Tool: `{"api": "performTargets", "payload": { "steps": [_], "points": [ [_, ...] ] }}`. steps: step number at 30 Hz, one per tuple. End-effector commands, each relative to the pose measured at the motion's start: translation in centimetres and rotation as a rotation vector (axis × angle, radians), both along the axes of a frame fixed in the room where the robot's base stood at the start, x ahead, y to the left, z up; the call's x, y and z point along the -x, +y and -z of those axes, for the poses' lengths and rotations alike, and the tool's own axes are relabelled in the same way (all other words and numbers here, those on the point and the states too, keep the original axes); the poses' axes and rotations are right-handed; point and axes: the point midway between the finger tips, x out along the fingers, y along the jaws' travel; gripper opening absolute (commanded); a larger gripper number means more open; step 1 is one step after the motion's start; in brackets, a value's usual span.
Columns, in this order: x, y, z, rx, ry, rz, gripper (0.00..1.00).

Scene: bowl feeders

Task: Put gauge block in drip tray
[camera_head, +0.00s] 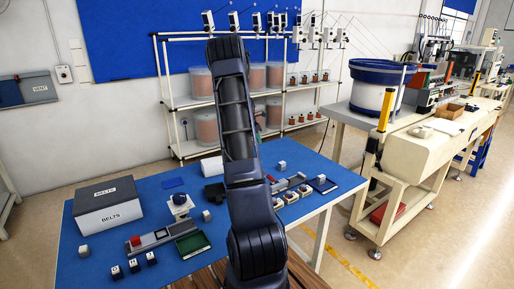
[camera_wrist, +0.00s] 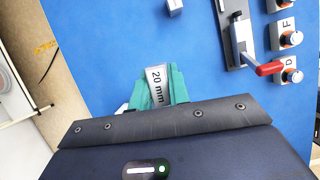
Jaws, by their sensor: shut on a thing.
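In the wrist view my gripper (camera_wrist: 160,82) has teal fingers shut on the gauge block (camera_wrist: 157,88), a pale block marked "20 mm". Blue tabletop shows beyond and below it; its height above the table is hard to judge. A shallow green tray with a dark rim (camera_head: 193,244), which looks like the drip tray, lies on the blue table left of my arm. It is not in the wrist view.
The blue table (camera_head: 150,212) holds a BELTS box (camera_head: 108,207), a clamp fixture (camera_head: 160,238) left of the tray, and several small cubes. A red-handled clamp (camera_wrist: 258,68) and lettered knobs (camera_wrist: 290,76) are right of my gripper in the wrist view.

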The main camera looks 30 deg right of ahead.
Motion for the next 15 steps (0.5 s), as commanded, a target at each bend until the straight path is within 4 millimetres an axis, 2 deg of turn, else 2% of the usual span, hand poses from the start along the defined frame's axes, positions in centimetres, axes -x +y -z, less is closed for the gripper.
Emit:
{"api": "performTargets", "payload": {
  "steps": [4, 7, 11, 15],
  "points": [
    [0.0, 0.8, -1.0, -0.004, -0.002, -0.002, 0.0],
    [0.2, 3.0, -1.1, -0.011, 0.0, -0.005, 0.0],
    [0.7, 7.7, -1.1, -0.025, 0.002, -0.011, 0.0],
    [1.7, 13.8, -1.1, -0.034, 0.004, -0.025, 0.0]
  ]
}}
